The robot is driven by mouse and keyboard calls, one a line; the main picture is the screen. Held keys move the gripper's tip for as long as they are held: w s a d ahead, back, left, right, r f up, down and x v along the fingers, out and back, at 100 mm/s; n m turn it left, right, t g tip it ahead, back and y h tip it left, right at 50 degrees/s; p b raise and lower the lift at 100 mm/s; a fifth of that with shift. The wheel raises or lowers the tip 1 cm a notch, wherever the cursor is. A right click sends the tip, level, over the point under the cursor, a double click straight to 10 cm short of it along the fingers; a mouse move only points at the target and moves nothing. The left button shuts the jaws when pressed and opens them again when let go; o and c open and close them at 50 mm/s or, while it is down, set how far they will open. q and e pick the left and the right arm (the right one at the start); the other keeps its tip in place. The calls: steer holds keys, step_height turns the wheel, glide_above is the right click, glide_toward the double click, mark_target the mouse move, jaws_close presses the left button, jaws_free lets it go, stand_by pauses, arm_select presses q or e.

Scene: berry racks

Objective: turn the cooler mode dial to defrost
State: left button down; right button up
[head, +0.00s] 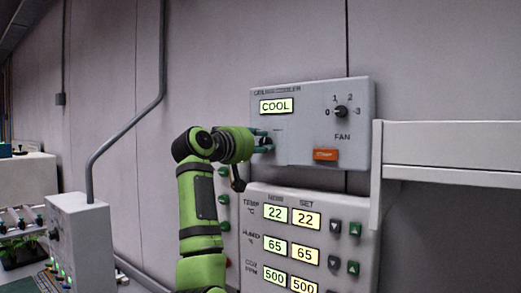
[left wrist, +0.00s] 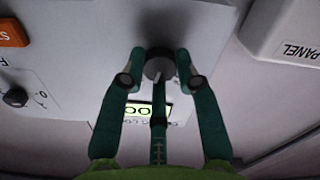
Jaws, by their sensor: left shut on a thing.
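The cooler panel (head: 300,100) is a grey box on the wall in the head view. Its lit display (head: 276,106) reads COOL; it also shows upside down and partly covered in the left wrist view (left wrist: 134,109). My left gripper (head: 264,141) reaches the panel just below this display. The dial's markings are hidden in the head view by the gripper. My right gripper is in neither view.
On the same panel are a fan knob (head: 341,112) and an orange button (head: 325,154). Below is a control panel (head: 257,235) with lit readouts and several buttons. A white shelf (head: 450,135) juts out at right; a grey box (head: 80,235) with a conduit stands at left.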

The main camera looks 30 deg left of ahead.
arm_select(q)
steer(key=m, duration=0.3)
steer(key=shift+f+m, duration=0.1)
steer(key=shift+m, duration=1.7)
steer(key=c, duration=0.9)
jaws_free()
steer(key=s+a, duration=0.1)
steer(key=s, duration=1.1)
steer(key=shift+a, duration=0.35)
steer(key=shift+w, duration=0.1)
